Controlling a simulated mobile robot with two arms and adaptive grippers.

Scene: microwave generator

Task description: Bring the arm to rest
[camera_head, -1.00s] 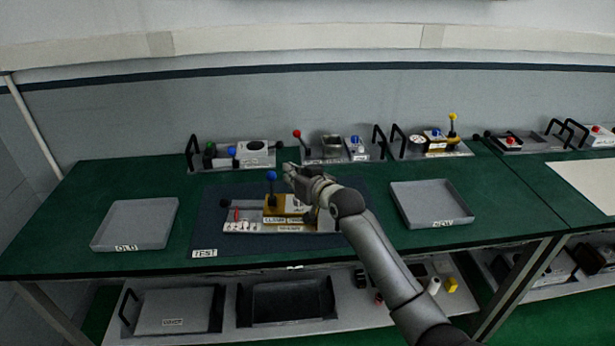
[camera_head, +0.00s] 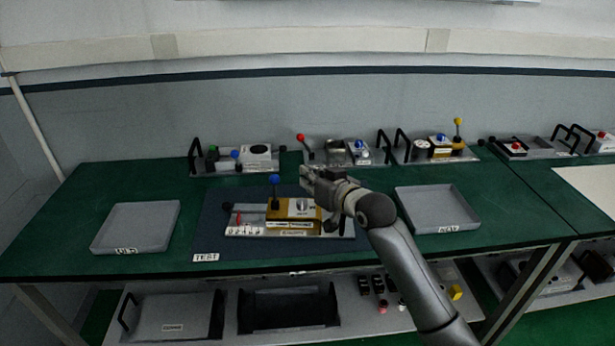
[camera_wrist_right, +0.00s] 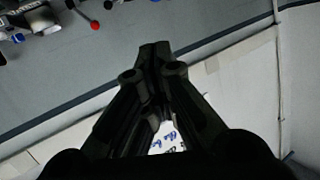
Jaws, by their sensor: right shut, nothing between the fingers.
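My right gripper (camera_head: 308,176) is raised above the green table, just behind and over the right part of the device on the dark test mat. In the right wrist view its fingers (camera_wrist_right: 155,50) are together with nothing between them. The device (camera_head: 292,214) has a gold box, a blue-knobbed lever (camera_head: 275,181) and a red lever on a light base. The gripper appears apart from it. My right forearm comes in from the lower right. My left gripper is not in view.
The OLD tray (camera_head: 136,227) at left and the NEW tray (camera_head: 437,208) at right look empty. Several lever panels stand along the back, one with a red-knobbed lever (camera_head: 301,138). Trays and small parts lie on the shelf below. The dark mat (camera_head: 215,225) has bare room at left.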

